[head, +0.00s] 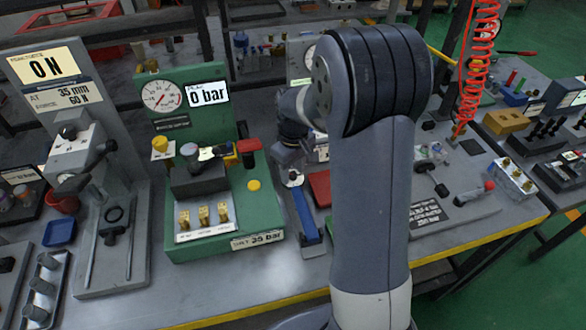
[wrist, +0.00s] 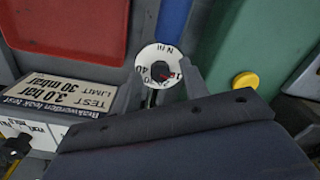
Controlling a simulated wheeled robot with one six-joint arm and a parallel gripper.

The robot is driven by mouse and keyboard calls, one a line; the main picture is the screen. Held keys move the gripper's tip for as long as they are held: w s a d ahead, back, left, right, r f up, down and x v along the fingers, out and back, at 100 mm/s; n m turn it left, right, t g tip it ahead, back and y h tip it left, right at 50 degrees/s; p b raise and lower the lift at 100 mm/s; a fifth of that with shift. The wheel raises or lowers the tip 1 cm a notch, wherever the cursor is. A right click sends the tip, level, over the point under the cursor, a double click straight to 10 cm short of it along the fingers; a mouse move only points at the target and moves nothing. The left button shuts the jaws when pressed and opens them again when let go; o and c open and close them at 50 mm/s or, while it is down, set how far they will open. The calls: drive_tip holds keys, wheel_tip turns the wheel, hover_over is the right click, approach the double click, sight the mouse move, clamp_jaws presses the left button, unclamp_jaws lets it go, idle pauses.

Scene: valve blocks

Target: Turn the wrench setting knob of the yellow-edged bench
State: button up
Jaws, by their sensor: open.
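The wrench setting knob (wrist: 159,72) has a small dark centre on a round white dial marked "N m", with numbers and a red pointer mark. It sits between the two fingers of my gripper (wrist: 162,78) in the wrist view. The fingers are open, one on each side of the dial; I cannot tell whether they touch it. In the head view the white dial (head: 293,178) shows at the top of a blue-handled wrench (head: 306,218) on the yellow-edged bench (head: 285,310). My arm's wrist is just above it, and the fingertips cannot be made out there.
A green test block (head: 182,245) with a gauge and yellow button (head: 253,185) stands close left of the wrench. A red block (head: 319,187) is close on the right. A label plate (wrist: 62,95) reads "TEST 3.0 bar". My upper arm hides the bench's middle.

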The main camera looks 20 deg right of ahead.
drive_tip(key=shift+c, duration=0.2)
clamp_jaws()
idle(0.3)
drive_tip(key=m, duration=0.4)
drive_tip(key=shift+m, duration=0.4)
drive_tip(key=m, duration=0.4)
drive_tip(key=shift+m, duration=0.4)
idle(0.3)
drive_tip(key=shift+o, duration=0.2)
unclamp_jaws()
